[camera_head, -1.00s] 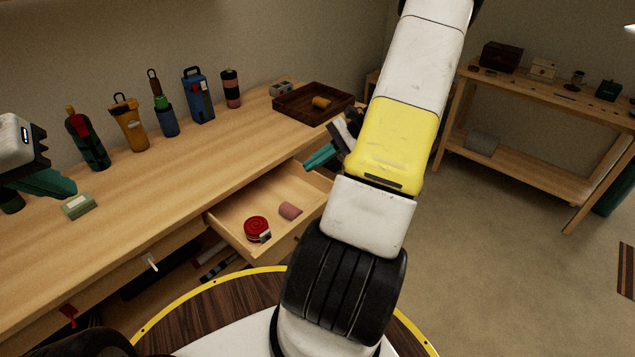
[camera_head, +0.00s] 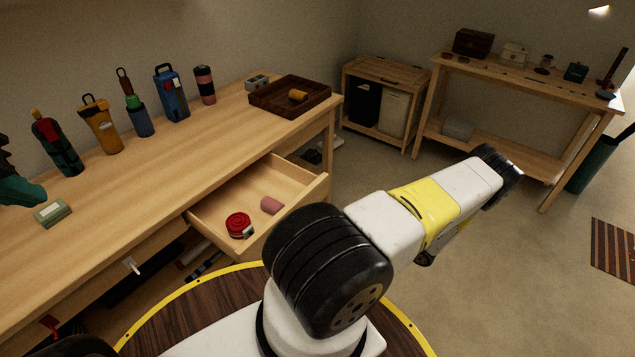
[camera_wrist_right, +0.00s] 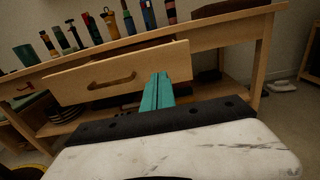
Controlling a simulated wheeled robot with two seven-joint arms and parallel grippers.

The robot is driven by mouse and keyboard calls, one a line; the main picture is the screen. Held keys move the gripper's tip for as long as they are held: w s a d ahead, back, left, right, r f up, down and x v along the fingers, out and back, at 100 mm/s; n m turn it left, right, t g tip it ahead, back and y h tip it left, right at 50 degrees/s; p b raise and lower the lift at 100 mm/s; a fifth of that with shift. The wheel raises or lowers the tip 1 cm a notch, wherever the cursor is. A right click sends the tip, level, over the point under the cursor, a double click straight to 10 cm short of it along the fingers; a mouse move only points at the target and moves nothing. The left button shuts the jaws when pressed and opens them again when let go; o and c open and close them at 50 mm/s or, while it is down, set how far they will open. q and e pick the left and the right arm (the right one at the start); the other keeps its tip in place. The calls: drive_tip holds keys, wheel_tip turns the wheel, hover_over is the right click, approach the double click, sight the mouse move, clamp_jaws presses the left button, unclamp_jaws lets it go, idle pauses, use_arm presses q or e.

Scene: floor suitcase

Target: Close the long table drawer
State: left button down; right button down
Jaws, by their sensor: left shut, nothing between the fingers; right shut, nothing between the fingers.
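The long table (camera_head: 130,190) runs along the wall. Its drawer (camera_head: 215,217) is pulled out at the right part of the table and holds a red round tape-like item (camera_head: 238,225) and a pink cylinder (camera_head: 271,205). In the right wrist view the wooden drawer front (camera_wrist_right: 110,82) shows its dark handle (camera_wrist_right: 112,81). My right gripper (camera_wrist_right: 157,78) has its teal fingers shut and empty, pointing toward the drawer front's right half; I cannot tell the gap. It is hidden in the head view.
Bottles and tools, such as a blue lantern-like item (camera_head: 171,95), line the table's back. A dark tray (camera_head: 290,97) sits at its far end. A small cabinet (camera_head: 383,105) and a shelf table (camera_head: 520,85) stand behind. The floor at right is largely clear.

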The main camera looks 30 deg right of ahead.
sight(316, 192)
drive_tip(key=x, duration=1.2)
drive_tip(key=shift+w+a, duration=0.1)
drive_tip(key=shift+w, duration=0.05)
